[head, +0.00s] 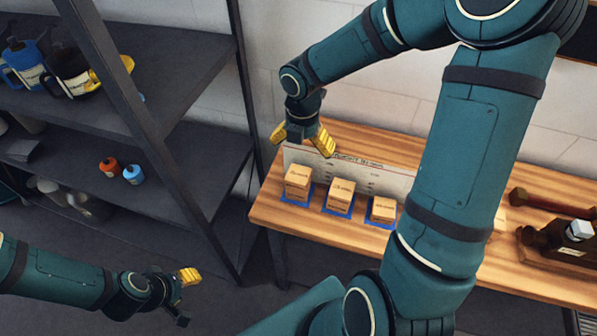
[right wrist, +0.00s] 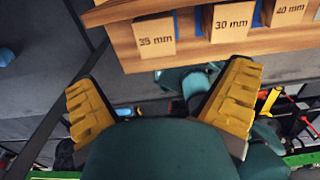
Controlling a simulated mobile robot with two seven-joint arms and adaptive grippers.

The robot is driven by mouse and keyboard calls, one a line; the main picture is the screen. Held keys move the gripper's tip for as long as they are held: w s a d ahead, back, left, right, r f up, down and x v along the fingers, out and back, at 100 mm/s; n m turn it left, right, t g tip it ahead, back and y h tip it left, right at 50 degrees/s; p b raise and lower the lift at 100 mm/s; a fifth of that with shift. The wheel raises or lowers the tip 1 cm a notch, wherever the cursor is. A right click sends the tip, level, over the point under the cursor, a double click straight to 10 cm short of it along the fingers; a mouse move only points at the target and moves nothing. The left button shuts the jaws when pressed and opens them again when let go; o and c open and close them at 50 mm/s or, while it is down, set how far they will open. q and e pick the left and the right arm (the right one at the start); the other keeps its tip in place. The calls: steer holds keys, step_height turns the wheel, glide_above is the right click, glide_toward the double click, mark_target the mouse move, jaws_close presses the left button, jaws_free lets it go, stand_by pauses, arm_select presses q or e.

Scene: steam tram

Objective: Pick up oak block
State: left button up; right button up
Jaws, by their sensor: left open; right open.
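Three pale wooden blocks stand in a row on blue squares on the wooden bench: a left block (head: 298,181), a middle block (head: 340,193) and a right block (head: 382,209). In the right wrist view the blocks carry size marks; the middle one there (right wrist: 231,21) reads 30 mm. I cannot tell which is oak. My right gripper (head: 303,139) is open and empty, above the bench's back left, beyond the left block. In its wrist view its yellow fingers are spread apart, with the blocks beyond them. My left gripper (head: 186,298) is open and empty, low at the left, away from the bench.
A white labelled board (head: 352,171) stands behind the blocks. My right arm covers the bench's middle. Dark brown tools (head: 566,232) lie at the bench's right. A dark shelf rack (head: 185,75) with mugs and small bottles stands at left.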

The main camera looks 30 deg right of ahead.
mark_target(298, 174)
step_height(298, 174, down, 7)
steer(key=shift+a+b, duration=0.1)
steer(key=shift+b, duration=0.6)
steer(key=f, duration=0.1)
steer(key=f+b, duration=0.1)
steer(key=f, duration=0.3)
steer(key=shift+w+a+f, duration=0.1)
steer(key=shift+w+a, duration=0.1)
steer(key=shift+a, duration=0.1)
steer(key=c, duration=1.3)
